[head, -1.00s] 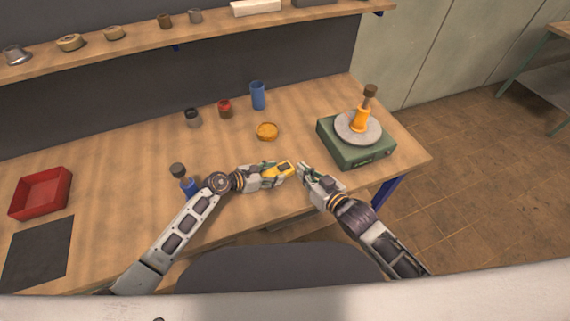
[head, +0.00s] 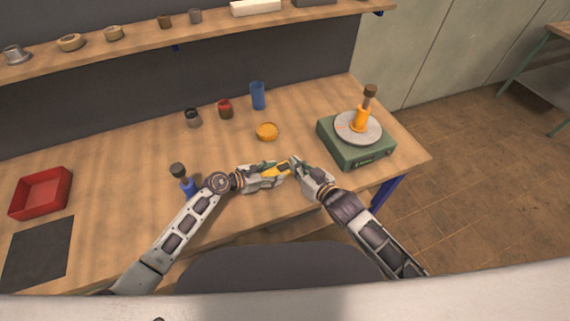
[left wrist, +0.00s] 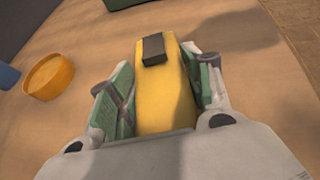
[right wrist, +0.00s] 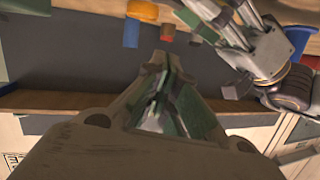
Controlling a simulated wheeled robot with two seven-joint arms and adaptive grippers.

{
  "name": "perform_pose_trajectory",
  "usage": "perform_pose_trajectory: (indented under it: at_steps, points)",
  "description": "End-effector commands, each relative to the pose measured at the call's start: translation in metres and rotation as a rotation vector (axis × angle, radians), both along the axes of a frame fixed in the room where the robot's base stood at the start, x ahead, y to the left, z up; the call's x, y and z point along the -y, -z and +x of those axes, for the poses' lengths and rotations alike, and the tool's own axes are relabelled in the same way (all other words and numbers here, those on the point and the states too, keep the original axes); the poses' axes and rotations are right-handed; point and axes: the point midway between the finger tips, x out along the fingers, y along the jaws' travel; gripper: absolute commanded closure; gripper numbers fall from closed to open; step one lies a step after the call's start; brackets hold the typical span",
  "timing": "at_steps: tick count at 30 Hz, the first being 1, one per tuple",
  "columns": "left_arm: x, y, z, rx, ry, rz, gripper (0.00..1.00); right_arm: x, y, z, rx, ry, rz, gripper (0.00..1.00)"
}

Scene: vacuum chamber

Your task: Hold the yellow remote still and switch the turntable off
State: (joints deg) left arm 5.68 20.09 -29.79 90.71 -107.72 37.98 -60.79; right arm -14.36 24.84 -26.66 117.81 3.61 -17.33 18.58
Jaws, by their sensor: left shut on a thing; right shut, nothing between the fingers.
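The yellow remote (head: 274,171) is held level above the front of the workbench by my left gripper (head: 266,174). In the left wrist view the remote (left wrist: 163,100) lies between the two fingers, with a dark block (left wrist: 153,48) on its top near the far end. My right gripper (head: 298,163) is shut and empty, close to the remote's far end; I cannot tell whether it touches. The right wrist view shows its fingers (right wrist: 165,75) together. The turntable (head: 357,153) is a green box with a grey disc (head: 346,131), bearing an orange item with a dark top (head: 361,116).
An orange dish (head: 267,131), blue cup (head: 258,96), red jar (head: 225,108) and grey jar (head: 192,118) stand behind my arms. A dark-capped blue bottle (head: 187,187) stands near my left forearm. A red tray (head: 40,212) is at the far left.

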Motion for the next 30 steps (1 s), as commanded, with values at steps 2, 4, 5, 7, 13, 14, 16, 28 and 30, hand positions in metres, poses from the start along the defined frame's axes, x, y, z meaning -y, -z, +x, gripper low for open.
perform_pose_trajectory:
  at_steps: [2, 4, 5, 7, 13, 14, 16, 28, 30]
  points:
    - [0.0, 0.001, -0.001, -0.002, 0.0, 0.001, 0.81, -0.003, 0.001, 0.006, 0.001, 0.001, 0.0, 1.0]
    - [0.0, 0.001, -0.001, -0.002, 0.0, 0.001, 0.81, -0.006, 0.002, 0.011, 0.002, 0.001, 0.001, 1.0]
    - [0.0, 0.001, -0.001, -0.002, 0.0, 0.001, 0.81, -0.007, 0.003, 0.014, 0.001, 0.001, 0.0, 1.0]
    - [0.0, 0.001, -0.001, -0.002, 0.0, 0.001, 0.81, -0.01, 0.005, 0.018, 0.001, 0.0, 0.0, 1.0]
    - [0.0, 0.001, -0.001, -0.002, 0.0, 0.001, 0.81, -0.019, 0.008, 0.033, 0.001, 0.001, 0.0, 1.0]
    - [0.0, 0.001, -0.001, -0.002, 0.0, 0.001, 0.81, -0.02, 0.009, 0.035, 0.001, 0.001, 0.0, 1.0]
    - [0.0, 0.001, -0.001, -0.002, 0.0, 0.001, 0.81, -0.023, 0.011, 0.04, 0.001, 0.001, 0.0, 1.0]
    - [0.0, 0.001, -0.001, -0.002, 0.0, 0.001, 0.81, -0.032, 0.042, 0.048, -0.001, 0.001, 0.0, 1.0]
    - [0.0, 0.001, -0.001, -0.002, 0.0, 0.001, 0.81, -0.033, 0.047, 0.048, -0.001, 0.001, -0.001, 1.0]
